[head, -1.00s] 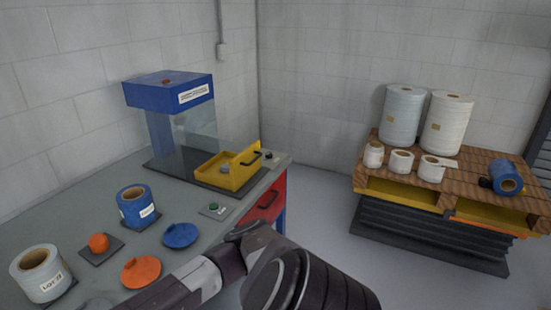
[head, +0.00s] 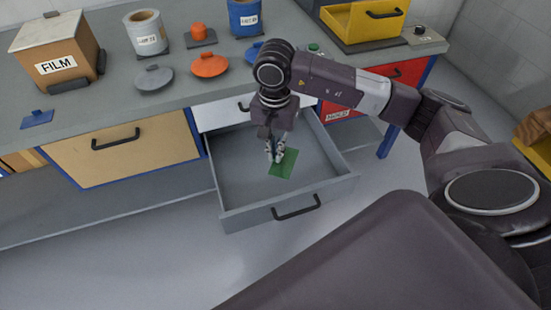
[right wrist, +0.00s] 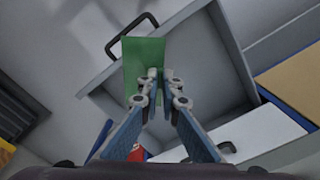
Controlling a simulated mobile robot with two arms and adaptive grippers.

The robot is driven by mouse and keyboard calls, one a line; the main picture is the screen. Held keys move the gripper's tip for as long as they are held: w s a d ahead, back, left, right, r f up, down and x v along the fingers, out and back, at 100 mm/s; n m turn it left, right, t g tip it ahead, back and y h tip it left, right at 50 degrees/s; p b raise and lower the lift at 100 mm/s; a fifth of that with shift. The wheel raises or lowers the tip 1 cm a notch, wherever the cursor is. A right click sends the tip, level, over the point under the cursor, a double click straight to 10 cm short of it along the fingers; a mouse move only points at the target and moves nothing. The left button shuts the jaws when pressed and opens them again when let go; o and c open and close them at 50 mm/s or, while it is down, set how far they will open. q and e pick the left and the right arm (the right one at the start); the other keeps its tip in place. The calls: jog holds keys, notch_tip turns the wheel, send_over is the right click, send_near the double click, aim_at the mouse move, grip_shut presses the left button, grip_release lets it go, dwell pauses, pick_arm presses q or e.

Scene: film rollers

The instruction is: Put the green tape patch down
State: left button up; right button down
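The green tape patch (head: 284,164) is a flat green rectangle that appears over the open grey drawer (head: 232,183) in the head view. My right gripper (head: 275,156) points down over the drawer, with its fingertips at the patch's edge. In the right wrist view the fingertips (right wrist: 159,75) are close together on one edge of the patch (right wrist: 140,58). The patch overlaps the drawer's front wall there, so it looks held above the drawer floor. The exact height is hard to tell. My left gripper is out of view.
The drawer looks otherwise empty. On the worktop stand a FILM box (head: 60,55), a white roll (head: 146,34), a blue roll (head: 244,17), orange and grey lids, and a yellow tray (head: 362,20). A tan drawer (head: 125,150) is shut at left.

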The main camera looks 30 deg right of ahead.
pick_arm(q)
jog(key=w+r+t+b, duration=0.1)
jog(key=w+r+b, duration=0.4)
jog(key=b, duration=0.8)
pick_arm(e)
jog(key=w+d+f+m, duration=0.5)
jog(key=w+d+m, duration=0.25)
jog(key=m, duration=0.25)
jog(key=f+b, duration=0.1)
jog(key=f, duration=0.9)
jog(key=a+f+b, duration=0.1)
jog(key=f, duration=0.4)
jog(key=shift+w+f+b, duration=0.1)
jog(key=shift+w+b, duration=0.25)
notch_tip(320, 180, down, 4)
jog(key=shift+f+b, duration=0.15)
jog(key=shift+b, duration=0.2)
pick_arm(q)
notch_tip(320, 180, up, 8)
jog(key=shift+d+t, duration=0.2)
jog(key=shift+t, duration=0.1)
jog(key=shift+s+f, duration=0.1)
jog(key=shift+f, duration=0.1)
pick_arm(e)
jog(key=c, duration=2.2)
grip_release()
jog(key=shift+f, duration=0.1)
jog(key=shift+o, duration=0.2)
